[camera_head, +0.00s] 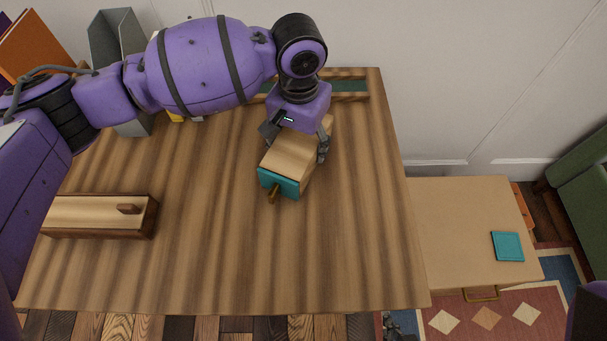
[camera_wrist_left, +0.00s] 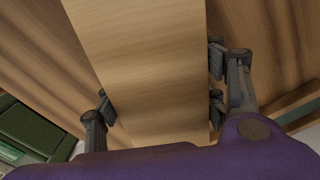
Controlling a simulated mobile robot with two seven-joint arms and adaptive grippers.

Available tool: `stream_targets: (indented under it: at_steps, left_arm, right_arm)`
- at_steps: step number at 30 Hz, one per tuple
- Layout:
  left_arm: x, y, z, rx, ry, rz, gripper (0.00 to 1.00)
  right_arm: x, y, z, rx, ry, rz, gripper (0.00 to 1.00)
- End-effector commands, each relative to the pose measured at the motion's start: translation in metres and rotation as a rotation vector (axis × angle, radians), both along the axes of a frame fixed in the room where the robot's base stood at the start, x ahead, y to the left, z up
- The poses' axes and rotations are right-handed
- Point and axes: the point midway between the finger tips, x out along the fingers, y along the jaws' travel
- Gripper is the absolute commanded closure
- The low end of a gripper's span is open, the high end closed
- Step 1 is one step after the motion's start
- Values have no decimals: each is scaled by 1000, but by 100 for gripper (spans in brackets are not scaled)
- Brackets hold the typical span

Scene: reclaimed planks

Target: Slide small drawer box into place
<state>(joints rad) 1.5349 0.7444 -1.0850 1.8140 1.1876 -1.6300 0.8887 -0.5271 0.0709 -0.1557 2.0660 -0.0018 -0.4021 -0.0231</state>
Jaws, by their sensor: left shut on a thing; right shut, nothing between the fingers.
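The small drawer box (camera_head: 291,158) has a light wooden body, a teal front face and a brown knob pointing to the front of the table. My left gripper (camera_head: 296,141) is shut on its sides from above, behind the teal front. The left wrist view shows the wooden top of the box (camera_wrist_left: 148,65) between the fingers of my left gripper (camera_wrist_left: 165,98). The rear of the box is partly hidden under the gripper. Whether its underside touches the table cannot be told. My right gripper (camera_head: 397,326) is shut and empty, low at the bottom edge, beyond the table front.
A shallow wooden tray with a green-teal inside (camera_head: 350,96) lies at the table's back edge. A dark-edged wooden box with a small knob (camera_head: 101,232) lies at left. A grey holder (camera_head: 103,45) stands back left. A lower side table (camera_head: 455,225) bears a teal square (camera_head: 507,246). The front middle is clear.

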Motion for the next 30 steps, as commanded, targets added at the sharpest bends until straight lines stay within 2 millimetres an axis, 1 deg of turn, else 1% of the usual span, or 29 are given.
stream_targets:
  at_steps: [3,21,25,30]
  left_arm:
    - [9,1,1,-1,-2,1,71]
    - [50,9,1,-1,-2,1,71]
    - [54,10,1,-2,-1,1,71]
    - [55,10,1,-2,-1,0,71]
  right_arm:
    - [0,0,0,0,0,0,100]
    - [0,0,0,0,0,0,100]
    - [0,0,0,0,0,0,100]
    - [0,0,0,0,0,0,100]
